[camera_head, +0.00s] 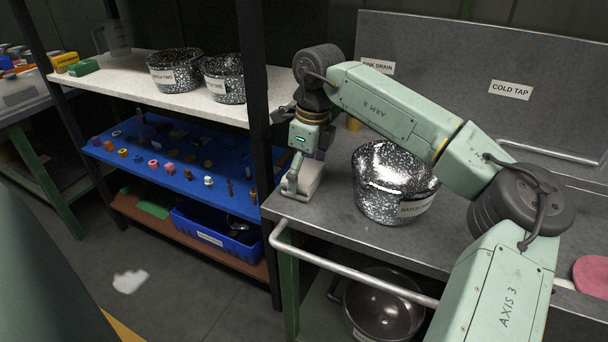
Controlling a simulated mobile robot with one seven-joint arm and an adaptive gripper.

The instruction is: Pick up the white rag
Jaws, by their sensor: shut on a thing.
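A white, crumpled, rag-like patch (129,281) lies on the grey floor at the lower left, well apart from my gripper. My gripper (291,190) points down at the left end of the grey counter, left of the speckled pot. It is shut on a pale, off-white thing (311,178), partly hidden by the fingers. I cannot tell from its shape whether this is a cloth or a block, or whether it touches the counter.
A speckled pot (388,205) stands on the counter (340,227) close right of my gripper. A dark shelf post (259,150) and a rail (350,272) are near. Shelves hold two more pots, small parts and a blue bin (205,238). A pink pad (592,275) lies far right.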

